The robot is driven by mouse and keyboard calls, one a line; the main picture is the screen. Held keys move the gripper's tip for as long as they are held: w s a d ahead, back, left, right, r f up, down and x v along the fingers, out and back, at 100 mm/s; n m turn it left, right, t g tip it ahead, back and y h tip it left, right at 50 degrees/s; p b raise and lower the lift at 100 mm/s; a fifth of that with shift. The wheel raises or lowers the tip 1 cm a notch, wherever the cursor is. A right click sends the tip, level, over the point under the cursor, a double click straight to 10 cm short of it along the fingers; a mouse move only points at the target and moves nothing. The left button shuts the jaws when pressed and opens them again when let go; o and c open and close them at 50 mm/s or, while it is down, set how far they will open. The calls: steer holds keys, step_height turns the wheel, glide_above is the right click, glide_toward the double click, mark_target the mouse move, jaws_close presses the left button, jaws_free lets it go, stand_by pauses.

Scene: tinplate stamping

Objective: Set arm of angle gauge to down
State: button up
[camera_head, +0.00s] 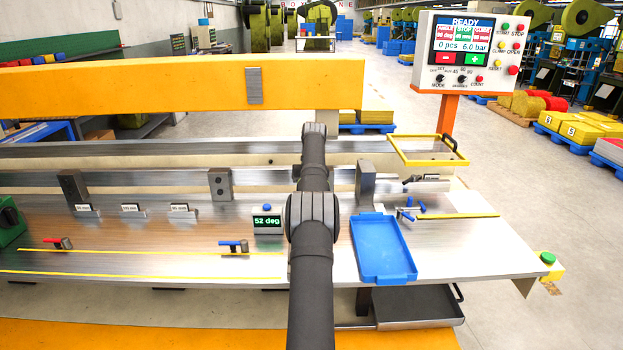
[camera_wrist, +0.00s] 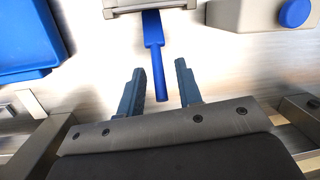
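The angle gauge shows in the head view as a small grey box with a green "52 deg" readout (camera_head: 267,222) and a blue button on top, just left of my arm. In the wrist view, a grey box with a blue button (camera_wrist: 294,13) is at the top right. A blue arm (camera_wrist: 154,40) runs down from a grey bracket (camera_wrist: 160,5) at the top centre. My gripper (camera_wrist: 157,77) is open, and the blue arm's narrow end appears between its two fingers. I cannot tell whether they touch. In the head view my arm hides the blue arm and gripper.
A blue tray (camera_head: 383,250) lies right of my arm; its edge shows in the wrist view (camera_wrist: 25,45). Red-handled (camera_head: 58,243) and blue-handled (camera_head: 233,246) levers sit on the bench at left. A control panel (camera_head: 467,52) reads READY.

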steer(key=shift+s+r+t, duration=0.15)
steer(key=shift+r+t, duration=0.05)
steer(key=shift+t, duration=0.1)
steer(key=shift+s+r+t, duration=0.4)
steer(key=shift+s+t, duration=0.25)
steer(key=shift+t, duration=0.05)
steer(key=shift+s+r+t, duration=0.35)
steer(key=shift+s+t, duration=0.25)
steer(key=shift+t, duration=0.1)
steer(key=shift+s+r+t, duration=0.2)
steer(key=shift+s+t, duration=0.45)
steer(key=shift+t, duration=0.1)
steer(key=shift+s+r+t, duration=0.2)
steer(key=shift+s+t, duration=0.45)
steer(key=shift+t, duration=0.1)
steer(key=v, duration=1.7)
steer(key=shift+r, duration=0.15)
steer(key=shift+d, duration=0.1)
